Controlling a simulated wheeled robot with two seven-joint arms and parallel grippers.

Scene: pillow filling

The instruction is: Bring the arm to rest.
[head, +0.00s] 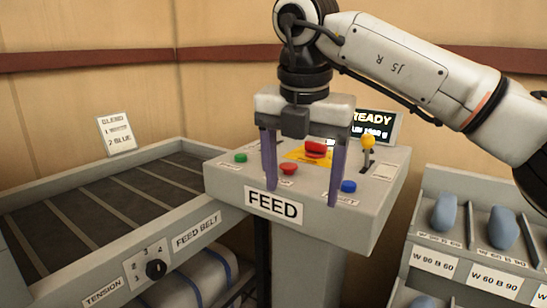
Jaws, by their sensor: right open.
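My right gripper (302,172) hangs from the arm that comes in from the right. Its two purple fingers are apart, pointing down, with nothing between them that it holds. It is in front of the feed control box (300,228), which carries the FEED label, and covers part of its top. On the box show a green button (240,157), a red button (289,168), a larger red mushroom button (316,149), a blue button (348,187) and a yellow-knobbed lever (367,143). I cannot tell whether the fingers touch the box. My left gripper is not in view.
The feed belt (95,210) lies at the left, with a tension dial (156,269) on its front. A grey rack (433,232) with blue pieces stands at the right. A screen (376,124) reading READY stands behind the box. A recipe card (117,134) stands at the back left.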

